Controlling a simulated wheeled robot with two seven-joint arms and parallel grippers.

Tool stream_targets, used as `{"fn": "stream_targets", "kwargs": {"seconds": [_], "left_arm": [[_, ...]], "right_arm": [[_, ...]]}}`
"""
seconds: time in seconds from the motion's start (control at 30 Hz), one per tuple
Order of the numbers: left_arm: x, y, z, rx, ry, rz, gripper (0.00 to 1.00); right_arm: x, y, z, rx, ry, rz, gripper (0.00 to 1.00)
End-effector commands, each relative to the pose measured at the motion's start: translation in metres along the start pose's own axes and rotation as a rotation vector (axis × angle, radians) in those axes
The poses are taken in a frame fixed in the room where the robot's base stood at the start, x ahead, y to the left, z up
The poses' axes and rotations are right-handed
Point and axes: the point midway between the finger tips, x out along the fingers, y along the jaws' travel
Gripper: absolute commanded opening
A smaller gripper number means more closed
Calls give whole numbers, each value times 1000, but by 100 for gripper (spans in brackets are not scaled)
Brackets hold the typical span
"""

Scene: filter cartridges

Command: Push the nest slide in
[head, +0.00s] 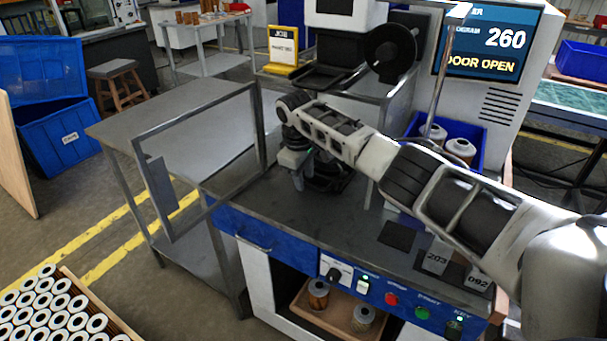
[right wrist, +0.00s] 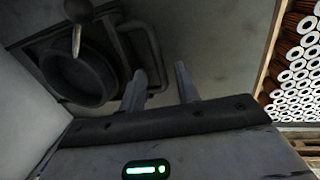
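The nest slide is a dark plate with a round cup (right wrist: 72,78) and a bar handle (right wrist: 154,50) on one side. In the head view, the nest slide (head: 330,181) is low in the machine's opening and partly hidden behind my right arm. My right gripper (right wrist: 160,85) points at the handle with its two fingers apart. The handle's outer bar shows between the fingertips in the right wrist view; I cannot tell whether they touch it. In the head view my right gripper (head: 298,182) is beside the nest, pointing down. My left gripper is not in view.
The machine's framed door (head: 167,185) stands open at the left, and the screen (head: 490,45) reads DOOR OPEN. A blue bin (head: 478,132) with cartridges is on the right. The control panel (head: 395,300) runs along the front. A crate of cartridges (head: 100,308) is at lower left.

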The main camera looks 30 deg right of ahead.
Motion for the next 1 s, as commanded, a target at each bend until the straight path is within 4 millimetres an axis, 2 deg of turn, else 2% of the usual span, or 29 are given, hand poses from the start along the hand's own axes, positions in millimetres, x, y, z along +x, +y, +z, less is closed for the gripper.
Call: {"fn": "stream_targets", "kwargs": {"seconds": [0.23, 0.43, 0.5, 0.63, 1.0], "left_arm": [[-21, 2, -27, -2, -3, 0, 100], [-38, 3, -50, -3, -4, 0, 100], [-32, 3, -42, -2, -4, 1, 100], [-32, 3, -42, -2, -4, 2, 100], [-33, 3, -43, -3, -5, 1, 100]], "right_arm": [[-30, 2, -1, 0, 2, 0, 32], [-65, 4, -6, 1, 11, 2, 32], [-68, 2, -9, -4, 15, 4, 32], [-79, 2, -12, -7, 12, 5, 32], [-82, 1, -12, -8, 8, 5, 32]]}}
